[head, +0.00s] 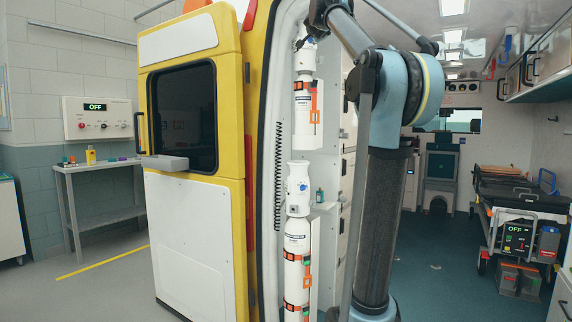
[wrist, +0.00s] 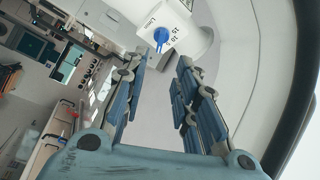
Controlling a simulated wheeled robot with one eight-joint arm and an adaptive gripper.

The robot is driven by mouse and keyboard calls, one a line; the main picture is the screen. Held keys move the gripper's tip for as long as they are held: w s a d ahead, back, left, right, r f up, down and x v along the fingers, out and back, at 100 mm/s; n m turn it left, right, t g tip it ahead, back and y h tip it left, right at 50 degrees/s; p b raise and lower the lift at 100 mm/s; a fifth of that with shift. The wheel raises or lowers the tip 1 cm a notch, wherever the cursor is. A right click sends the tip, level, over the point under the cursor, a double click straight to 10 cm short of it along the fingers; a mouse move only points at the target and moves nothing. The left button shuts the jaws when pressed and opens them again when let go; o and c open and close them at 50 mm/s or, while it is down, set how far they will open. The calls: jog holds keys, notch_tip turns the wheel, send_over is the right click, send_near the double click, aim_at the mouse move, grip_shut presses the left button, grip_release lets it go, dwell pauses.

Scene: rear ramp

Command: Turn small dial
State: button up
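In the wrist view, a small blue dial (wrist: 161,36) sits on a white regulator body (wrist: 172,25) with numbers and a "L/min" mark around it. My gripper (wrist: 162,68) is open and empty. Its two blue padded fingers point toward the dial, which lies just beyond the left fingertip, apart from both fingers. In the head view, two white cylinders stand in the doorway, an upper one (head: 303,97) and a lower one (head: 297,245). The lower regulator (head: 298,188) is in plain view. The upper regulator is partly covered by my arm.
The yellow rear door (head: 236,110) stands open left of the cylinders. A black coiled cord (head: 279,175) hangs beside them. The ambulance interior to the right holds a stretcher (head: 517,190) and a box reading OFF (head: 517,238). The middle floor (head: 440,260) is clear.

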jog(key=s+a+f+n+g+y, duration=0.2)
jog(key=s+f+n+g, duration=0.15)
jog(key=f, duration=1.05)
jog(key=s+a+f+n+g+y, duration=0.25)
jog(key=s+f, duration=0.25)
jog(key=f, duration=0.8)
jog(key=s+a+f+n+g+y, duration=0.15)
jog(key=s+f+n, duration=0.3)
jog(key=f, duration=0.95)
jog(key=s+d+f+n+g+h, duration=0.1)
jog(key=s+d+f+g, duration=0.1)
jog(key=s+f, duration=0.8)
jog(key=s+d+f+n+g+h, duration=0.1)
jog(key=s+d+f+g, duration=0.2)
jog(key=s+f, duration=0.8)
jog(key=s+d+f+n+g+h, duration=0.1)
jog(key=s+f+g, duration=0.4)
jog(key=f, duration=2)
jog(key=s+d, duration=0.1)
jog(key=s, duration=0.5)
jog(key=shift+s+d+h, duration=0.15)
jog(key=shift+s+h, duration=0.1)
jog(key=shift+h, duration=0.15)
jog(key=shift+r, duration=0.1)
jog(key=shift+w+r, duration=0.2)
jog(key=shift+w, duration=0.25)
